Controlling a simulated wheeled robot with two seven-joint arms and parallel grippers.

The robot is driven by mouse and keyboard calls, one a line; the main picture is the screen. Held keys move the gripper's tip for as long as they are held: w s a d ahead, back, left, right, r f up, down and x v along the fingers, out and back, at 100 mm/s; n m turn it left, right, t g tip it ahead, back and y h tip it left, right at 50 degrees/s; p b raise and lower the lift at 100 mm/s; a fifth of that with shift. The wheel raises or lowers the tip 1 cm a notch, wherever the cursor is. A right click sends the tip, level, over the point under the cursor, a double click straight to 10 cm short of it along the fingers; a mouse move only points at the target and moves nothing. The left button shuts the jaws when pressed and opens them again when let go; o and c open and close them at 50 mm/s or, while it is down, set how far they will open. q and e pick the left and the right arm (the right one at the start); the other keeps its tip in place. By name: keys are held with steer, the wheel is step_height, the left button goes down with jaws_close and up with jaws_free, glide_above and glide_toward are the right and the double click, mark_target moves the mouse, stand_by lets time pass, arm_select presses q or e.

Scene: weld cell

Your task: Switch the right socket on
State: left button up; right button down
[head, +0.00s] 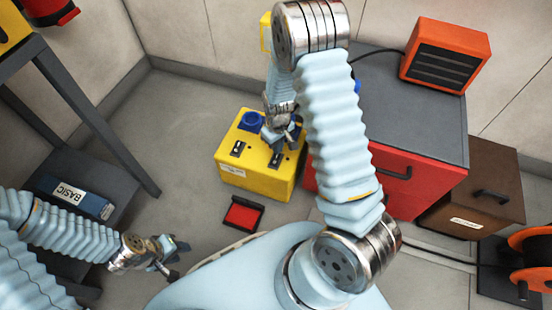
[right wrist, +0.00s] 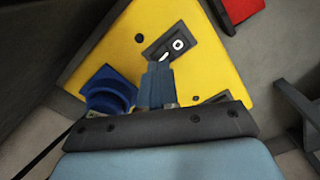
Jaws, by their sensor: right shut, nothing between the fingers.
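A yellow box (head: 233,172) stands on the floor with its top facing up. A blue socket (head: 253,120) is on its left rear, with a dark rocker switch (head: 238,149) in front of it. The right rocker switch (head: 276,160) shows its I and O marks in the right wrist view (right wrist: 170,42); its tilt is unclear. The right blue socket (right wrist: 110,95) is mostly behind my gripper in the head view. My right gripper (right wrist: 158,72) is shut and empty over the box, its tips close to the right switch; contact is unclear. My left gripper (head: 177,260) looks open and empty, away from the box.
A red cabinet (head: 400,120) carrying an orange heater (head: 445,55) stands right of the box. A red and black pedal-like object (head: 243,214) lies on the floor in front. A dark table frame (head: 95,110) is at the left. Floor left of the box is clear.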

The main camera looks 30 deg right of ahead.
steer(key=shift+f+b, duration=0.85)
steer(key=shift+f, duration=0.3)
stand_by(0.9)
steer(key=shift+r, duration=0.15)
step_height(320, 180, up, 7)
steer(key=p, duration=0.5)
steer(key=shift+p, duration=0.35)
steer(key=shift+s+a+f, duration=0.15)
steer(key=shift+f, duration=0.05)
steer(key=s+a+f+m+y+p, duration=0.2)
steer(key=s+a+m+y+p, duration=0.2)
steer(key=s+a, duration=1)
steer(key=shift+s+a+f+t+p, duration=0.15)
steer(key=shift+a+f+t+p, duration=0.15)
steer(key=shift+a, duration=0.7)
